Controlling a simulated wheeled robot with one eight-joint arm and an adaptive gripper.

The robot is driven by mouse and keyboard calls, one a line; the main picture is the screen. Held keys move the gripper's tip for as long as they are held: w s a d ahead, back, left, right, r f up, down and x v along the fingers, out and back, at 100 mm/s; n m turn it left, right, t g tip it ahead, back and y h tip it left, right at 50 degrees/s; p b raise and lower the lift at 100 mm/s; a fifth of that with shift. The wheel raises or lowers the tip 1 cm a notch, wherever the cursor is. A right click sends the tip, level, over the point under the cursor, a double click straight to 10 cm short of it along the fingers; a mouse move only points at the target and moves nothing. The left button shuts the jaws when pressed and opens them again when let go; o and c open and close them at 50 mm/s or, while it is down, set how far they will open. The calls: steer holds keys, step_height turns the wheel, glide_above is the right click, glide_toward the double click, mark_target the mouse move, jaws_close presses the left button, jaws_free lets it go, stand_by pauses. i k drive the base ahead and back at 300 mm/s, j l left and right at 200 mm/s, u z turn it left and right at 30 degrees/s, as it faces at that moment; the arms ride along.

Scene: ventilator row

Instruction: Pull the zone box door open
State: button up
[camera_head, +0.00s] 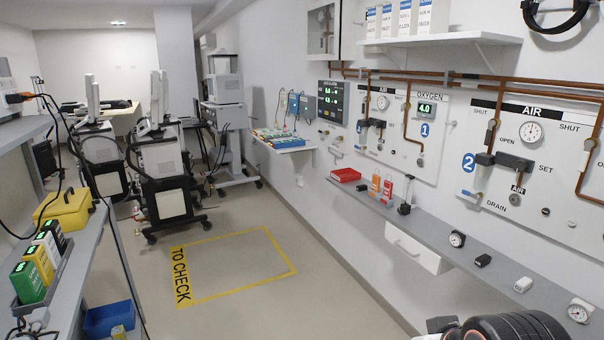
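The likely zone box (323,30) is a small pale wall cabinet at the top of the head view, left of the binder shelf. Its front has a window-like opening with a pale frame, and dark shapes show inside. The upper edge of the box is cut off by the picture. From here I cannot tell whether its door is shut or ajar, and no handle is clear. My gripper is not identifiable in view; only dark, ribbed parts, probably of my arm, show at the bottom right, far from the box.
A shelf with binders (447,39) juts out right of the box. Copper pipes and gas panels (402,128) line the wall. A long grey ledge (427,220) holds gauges and small items. Wheeled machines (163,175) stand left; the yellow-marked floor (235,265) is clear.

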mark_target(335, 55)
steer(key=i+j, duration=0.1)
steer(key=i, duration=0.4)
steer(key=i+j+z, duration=0.1)
steer(key=i, duration=0.45)
steer(key=i+j, duration=0.15)
steer(key=i, duration=0.35)
steer(key=i+j+z, duration=0.1)
steer(key=i, duration=0.4)
